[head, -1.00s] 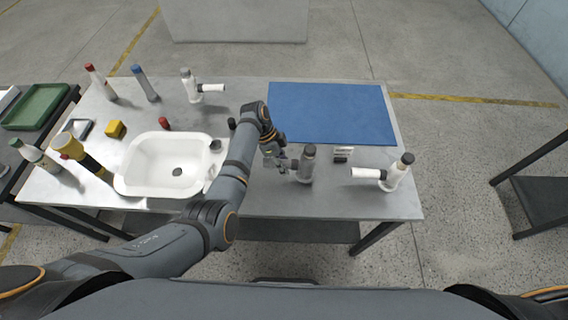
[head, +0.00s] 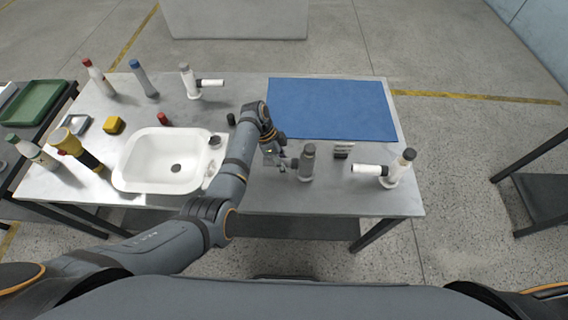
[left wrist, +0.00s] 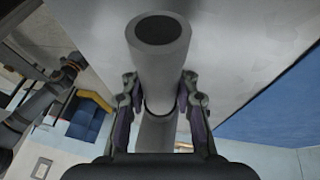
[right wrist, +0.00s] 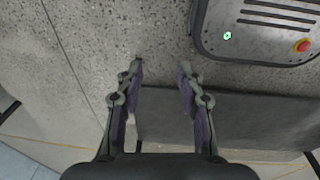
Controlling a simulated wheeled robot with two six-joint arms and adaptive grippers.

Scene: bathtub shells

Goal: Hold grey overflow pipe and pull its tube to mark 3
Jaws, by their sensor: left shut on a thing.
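The grey overflow pipe (head: 307,164) stands upright near the table's front edge, right of the basin, with a darker grey top. My left gripper (head: 282,160) reaches it from the left. In the left wrist view its two fingers (left wrist: 160,105) are shut on either side of a grey cylinder of the pipe (left wrist: 158,65) with a dark round end; a narrower part continues below. Marks on the tube cannot be read. In the right wrist view my right gripper (right wrist: 160,75) is open and empty, over floor and a dark grey surface.
A white basin (head: 130,175) lies to the left, under my left arm. White pipes stand at right (head: 370,169) and at the back (head: 186,82). A blue mat (head: 330,108) covers the back right. A small striped block (head: 343,150) stands near the grey pipe. Several bottles stand at left.

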